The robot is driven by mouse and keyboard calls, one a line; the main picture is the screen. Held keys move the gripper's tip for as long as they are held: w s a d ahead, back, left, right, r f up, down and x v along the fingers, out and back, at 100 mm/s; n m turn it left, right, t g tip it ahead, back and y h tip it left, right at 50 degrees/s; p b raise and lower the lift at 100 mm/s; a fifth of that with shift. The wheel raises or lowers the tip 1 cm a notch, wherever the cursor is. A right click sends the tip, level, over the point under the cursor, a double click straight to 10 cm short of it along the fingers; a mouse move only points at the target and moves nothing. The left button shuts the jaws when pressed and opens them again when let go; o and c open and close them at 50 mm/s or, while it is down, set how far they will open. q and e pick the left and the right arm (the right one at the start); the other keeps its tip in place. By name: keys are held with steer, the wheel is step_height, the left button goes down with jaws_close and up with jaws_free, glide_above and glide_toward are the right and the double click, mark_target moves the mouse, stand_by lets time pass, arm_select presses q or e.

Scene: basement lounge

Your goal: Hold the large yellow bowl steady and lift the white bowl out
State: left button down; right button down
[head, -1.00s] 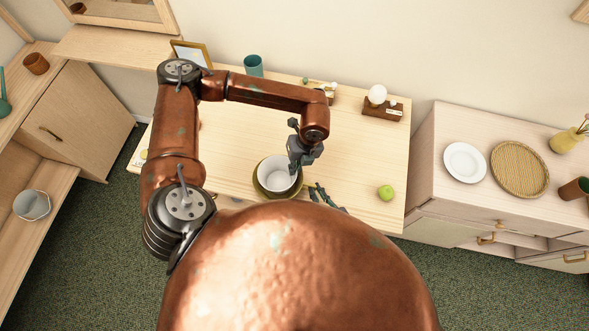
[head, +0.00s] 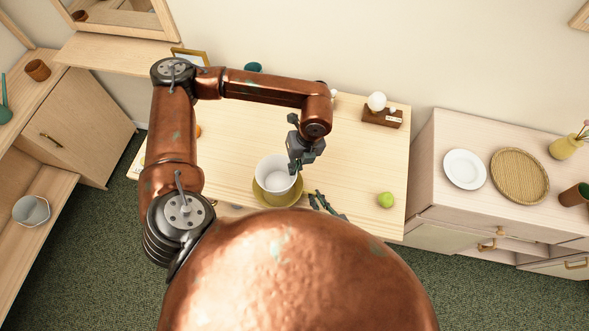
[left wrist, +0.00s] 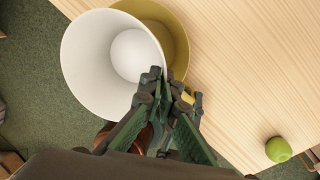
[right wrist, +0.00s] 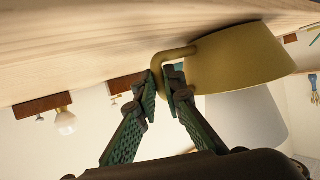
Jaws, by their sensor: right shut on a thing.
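The white bowl (head: 272,170) is upright and raised above the large yellow bowl (head: 270,199), still overlapping it from above. My left gripper (head: 294,170) is shut on the white bowl's right rim. In the left wrist view the white bowl (left wrist: 84,60) covers much of the yellow bowl (left wrist: 176,38). My right gripper (head: 318,196) is low at the yellow bowl's right side. In the right wrist view its fingers are shut on the yellow bowl's handle (right wrist: 178,53). This view is upside down; the white bowl (right wrist: 250,112) sticks out past the yellow rim.
A green apple (head: 386,200) lies on the table (head: 360,165) to the right. A wooden block with a white globe (head: 377,101) stands at the back right. The table's right part is mostly clear. A cabinet at the right bears a white plate (head: 464,169) and a woven tray (head: 519,173).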

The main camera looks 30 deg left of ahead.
arm_select(q)
steer(key=shift+s+a+v, duration=0.1)
steer(key=shift+a+v, duration=0.05)
steer(key=shift+v, duration=0.75)
steer(key=shift+s+a+v, duration=0.1)
steer(key=shift+s+v, duration=0.05)
steer(key=shift+v, duration=0.7)
steer(key=shift+r, duration=0.1)
arm_select(e)
steer(key=c, duration=2)
jaws_free()
steer(key=shift+o, duration=0.2)
steer(key=v, duration=1.2)
steer(key=shift+w+r, duration=0.1)
